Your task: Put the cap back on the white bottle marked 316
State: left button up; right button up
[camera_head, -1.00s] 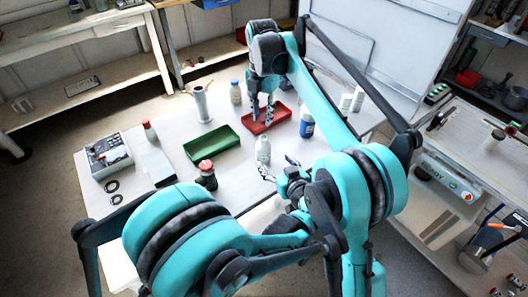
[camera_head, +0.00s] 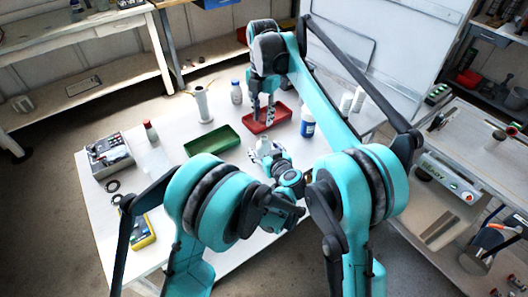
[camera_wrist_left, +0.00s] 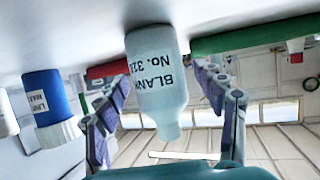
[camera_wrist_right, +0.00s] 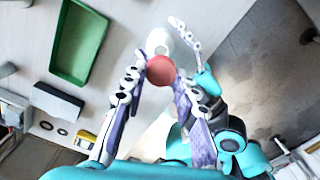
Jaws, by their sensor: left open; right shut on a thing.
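The white bottle (camera_wrist_left: 158,85) has a label reading "BLANK No. 3..", upside down in the left wrist view; the last digits are hard to read. It stands on the table, also seen from above in the right wrist view (camera_wrist_right: 160,38). My left gripper (camera_wrist_left: 165,115) is open, a finger on each side of the bottle; in the head view (camera_head: 267,157) it is low at the bottle. My right gripper (camera_wrist_right: 155,88) is shut on a red cap (camera_wrist_right: 161,70). The cap appears above and apart from the bottle. In the head view my right gripper (camera_head: 262,115) is just behind the bottle.
A green tray (camera_head: 212,141) lies left of the bottle and a red tray (camera_head: 266,119) behind it. A blue-and-white bottle (camera_head: 307,122) stands to the right. A grey control box (camera_head: 109,152) and a yellow device (camera_head: 142,234) are at the left.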

pick_arm(q)
grip_shut()
pick_arm(e)
send_over(263, 138)
jog(key=shift+f, duration=2.5)
jog(key=shift+f, duration=0.9)
jog(key=shift+f, duration=0.55)
